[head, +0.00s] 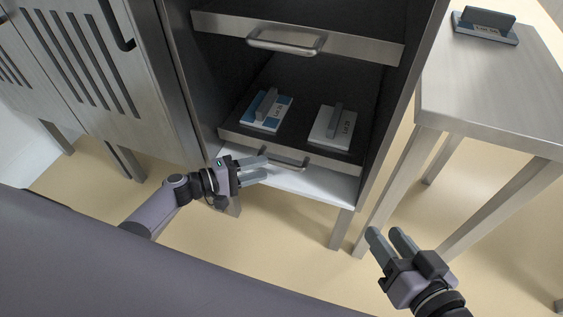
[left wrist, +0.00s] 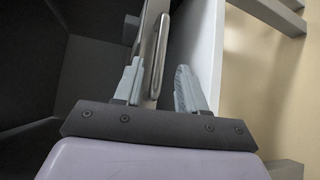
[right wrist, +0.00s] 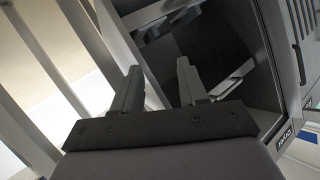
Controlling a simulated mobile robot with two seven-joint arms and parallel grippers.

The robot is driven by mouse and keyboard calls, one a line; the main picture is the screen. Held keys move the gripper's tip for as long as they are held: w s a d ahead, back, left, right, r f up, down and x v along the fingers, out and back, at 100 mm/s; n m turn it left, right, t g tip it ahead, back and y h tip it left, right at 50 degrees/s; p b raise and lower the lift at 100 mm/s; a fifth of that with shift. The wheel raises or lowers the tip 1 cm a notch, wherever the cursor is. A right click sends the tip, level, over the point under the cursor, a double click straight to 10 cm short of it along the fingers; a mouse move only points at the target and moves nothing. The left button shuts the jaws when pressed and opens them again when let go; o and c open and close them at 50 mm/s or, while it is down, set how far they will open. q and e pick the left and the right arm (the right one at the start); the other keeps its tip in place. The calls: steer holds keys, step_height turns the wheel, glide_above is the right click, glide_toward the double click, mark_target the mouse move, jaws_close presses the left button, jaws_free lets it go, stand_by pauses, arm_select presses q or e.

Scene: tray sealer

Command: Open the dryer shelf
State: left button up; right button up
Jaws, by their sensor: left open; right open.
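The dryer is a dark-lined metal cabinet with two sliding shelves. The lower shelf (head: 235,133) has a bar handle (head: 290,163) on its front and carries a blue-and-white labelled block (head: 268,112) and a white labelled block (head: 332,128). The upper shelf (head: 350,45) has its own bar handle (head: 287,42). My left gripper (head: 264,169) is open at the left end of the lower handle. In the left wrist view the handle (left wrist: 158,55) lies between its two open fingers. My right gripper (head: 388,237) is open and empty, low beside the side table.
A metal side table (head: 490,90) stands to the right, with a blue-and-grey block (head: 485,27) on its top. A slatted cabinet door (head: 85,60) is at the left. The floor (head: 280,225) in front of the dryer is clear.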

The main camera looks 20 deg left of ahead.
mark_target(279, 162)
arm_select(q)
steer(key=b+x, duration=0.1)
steer(key=x, duration=0.5)
steer(key=shift+d, duration=0.25)
jaws_close()
